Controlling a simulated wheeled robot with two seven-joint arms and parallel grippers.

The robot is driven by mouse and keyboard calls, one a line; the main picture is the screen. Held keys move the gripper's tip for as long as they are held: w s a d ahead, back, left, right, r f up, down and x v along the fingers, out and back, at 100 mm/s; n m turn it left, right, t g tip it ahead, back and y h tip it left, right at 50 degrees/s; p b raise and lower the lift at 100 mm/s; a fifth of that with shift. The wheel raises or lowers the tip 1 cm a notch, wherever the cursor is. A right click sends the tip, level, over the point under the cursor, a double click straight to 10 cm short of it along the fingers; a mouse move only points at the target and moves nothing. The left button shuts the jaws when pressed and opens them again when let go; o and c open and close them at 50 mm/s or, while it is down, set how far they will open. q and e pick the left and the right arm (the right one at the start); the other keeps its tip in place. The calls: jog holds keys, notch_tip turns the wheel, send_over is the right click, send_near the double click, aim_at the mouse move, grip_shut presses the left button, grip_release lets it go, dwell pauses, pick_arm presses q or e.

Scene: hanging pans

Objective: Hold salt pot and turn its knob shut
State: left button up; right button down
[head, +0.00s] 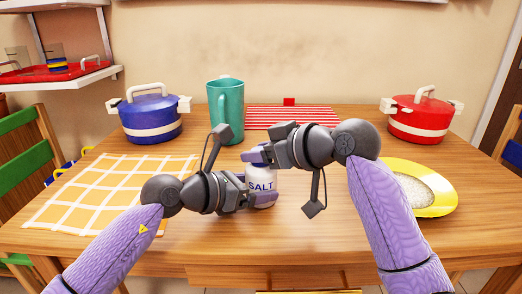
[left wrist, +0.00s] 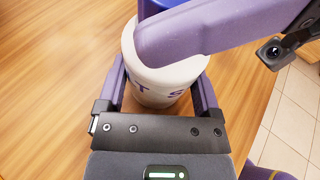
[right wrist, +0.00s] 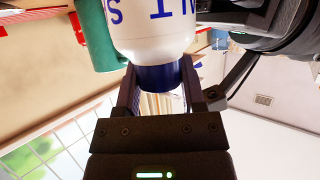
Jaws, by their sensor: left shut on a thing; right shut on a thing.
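The white salt pot (head: 262,184) with blue SALT lettering stands upright at the middle of the table, partly hidden by my grippers. My left gripper (head: 260,194) is shut on its body, low down; in the left wrist view the white pot (left wrist: 157,92) sits between both fingers. My right gripper (head: 257,156) comes from the right at the top of the pot. In the right wrist view, which is upside down, its fingers are shut on the blue knob (right wrist: 160,76). The knob's exact turn cannot be told.
A yellow plate (head: 436,200) is at right, a checked cloth (head: 105,190) at left. A blue pan (head: 150,118) and a red pan (head: 419,119) stand at the back. The table front is clear.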

jog(key=shift+m+t+h, duration=0.5)
jog(key=shift+m+t, duration=0.1)
jog(key=shift+m, duration=0.1)
jog(key=shift+c, duration=0.8)
grip_release()
jog(key=v, duration=1.2)
jog(key=shift+d, duration=0.1)
